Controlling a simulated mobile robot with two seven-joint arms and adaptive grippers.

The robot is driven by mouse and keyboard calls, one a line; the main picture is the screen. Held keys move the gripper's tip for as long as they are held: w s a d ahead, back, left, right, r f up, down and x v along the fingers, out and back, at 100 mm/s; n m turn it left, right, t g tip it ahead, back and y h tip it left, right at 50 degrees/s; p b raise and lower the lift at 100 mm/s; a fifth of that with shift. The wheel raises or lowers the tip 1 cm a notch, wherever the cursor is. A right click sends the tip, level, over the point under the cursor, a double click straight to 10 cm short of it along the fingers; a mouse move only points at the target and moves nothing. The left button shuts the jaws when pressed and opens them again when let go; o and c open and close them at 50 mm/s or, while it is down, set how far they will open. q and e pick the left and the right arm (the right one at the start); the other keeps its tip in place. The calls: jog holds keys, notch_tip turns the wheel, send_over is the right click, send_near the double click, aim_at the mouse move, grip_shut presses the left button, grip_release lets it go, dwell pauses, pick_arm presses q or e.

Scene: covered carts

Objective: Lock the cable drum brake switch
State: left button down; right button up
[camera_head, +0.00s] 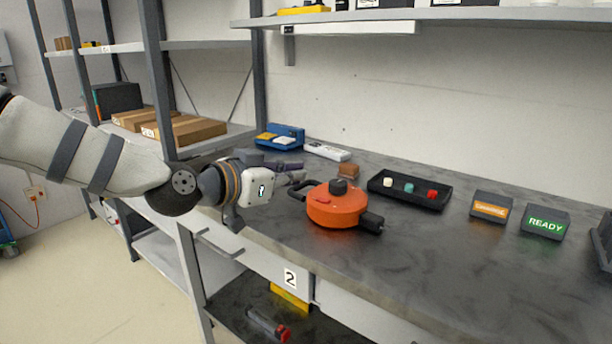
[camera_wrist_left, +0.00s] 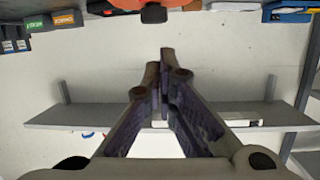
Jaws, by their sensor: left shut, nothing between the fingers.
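The orange cable drum (camera_head: 335,208) lies on the dark worktop, with a black knob (camera_head: 338,187) on top. A black handle (camera_head: 296,193) sticks out on its left and a black block (camera_head: 371,223) on its right. Which part is the brake switch I cannot tell for sure. My left gripper (camera_head: 303,173) is shut and empty, just behind and left of the drum, apart from the knob. In the left wrist view its fingertips (camera_wrist_left: 163,58) meet, and part of the orange drum (camera_wrist_left: 125,4) shows at the top edge. My right gripper is out of view.
A black tray (camera_head: 408,191) with small coloured pieces stands behind the drum. An orange-lit box (camera_head: 491,207) and a green READY box (camera_head: 545,222) stand to the right. A blue bin (camera_head: 280,136) is at the back left. The front right worktop is clear.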

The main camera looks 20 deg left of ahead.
pick_arm(q)
jog(key=v, duration=0.4)
jog(key=shift+s+a+p, duration=0.1)
jog(key=shift+s+p, duration=0.25)
jog(key=shift+p, duration=0.05)
